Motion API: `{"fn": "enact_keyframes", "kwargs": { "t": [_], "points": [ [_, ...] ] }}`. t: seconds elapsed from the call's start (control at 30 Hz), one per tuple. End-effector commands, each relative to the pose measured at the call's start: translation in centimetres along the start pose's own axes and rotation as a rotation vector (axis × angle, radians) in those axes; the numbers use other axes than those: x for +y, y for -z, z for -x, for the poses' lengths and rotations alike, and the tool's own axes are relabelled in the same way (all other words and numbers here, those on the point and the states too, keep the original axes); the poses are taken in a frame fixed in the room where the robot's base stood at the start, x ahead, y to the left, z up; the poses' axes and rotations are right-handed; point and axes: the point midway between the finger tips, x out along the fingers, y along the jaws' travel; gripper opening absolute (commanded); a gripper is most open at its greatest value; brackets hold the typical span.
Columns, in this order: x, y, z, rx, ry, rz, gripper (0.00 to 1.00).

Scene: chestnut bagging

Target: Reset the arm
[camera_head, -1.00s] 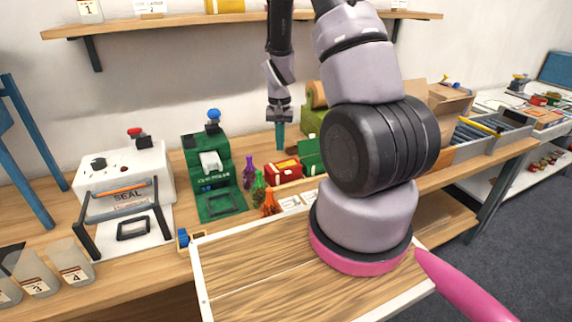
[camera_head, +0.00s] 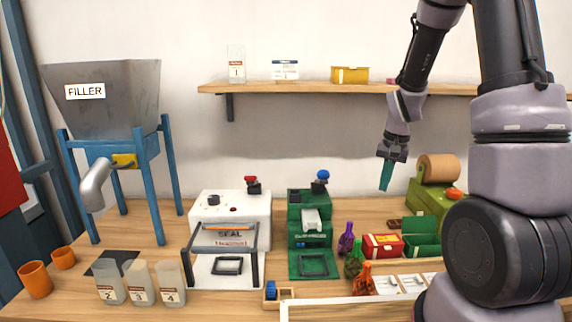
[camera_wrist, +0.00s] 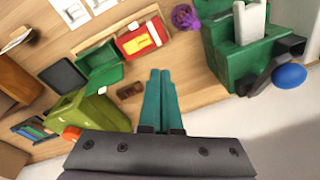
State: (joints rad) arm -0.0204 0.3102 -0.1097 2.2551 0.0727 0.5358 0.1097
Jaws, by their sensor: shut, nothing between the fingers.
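My gripper (camera_head: 387,176) hangs from my arm at the right of the head view, above the back of the bench. Its teal fingers are together and empty, pointing down. In the wrist view the shut fingers (camera_wrist: 160,84) point toward the bench top, with bare wood around their tips. They touch nothing there.
The filler (camera_head: 105,100) is at left. A shelf (camera_head: 300,88) runs behind; the wall between is clear.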

Motion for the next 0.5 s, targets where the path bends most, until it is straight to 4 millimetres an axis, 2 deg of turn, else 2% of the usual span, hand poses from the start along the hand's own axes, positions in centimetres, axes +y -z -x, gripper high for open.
{"fn": "enact_keyframes", "kwargs": {
  "t": [0.03, 0.2, 0.37, 0.5],
  "points": [
    [-0.5, -0.3, 2.8, 0.030, 0.029, 0.006, 0.00],
    [-1.2, -2.7, 10.3, 0.103, 0.107, 0.031, 0.00],
    [-1.2, -5.8, 16.6, 0.175, 0.174, 0.060, 0.00],
    [-0.7, -9.2, 21.2, 0.241, 0.228, 0.087, 0.00]
  ]
}}
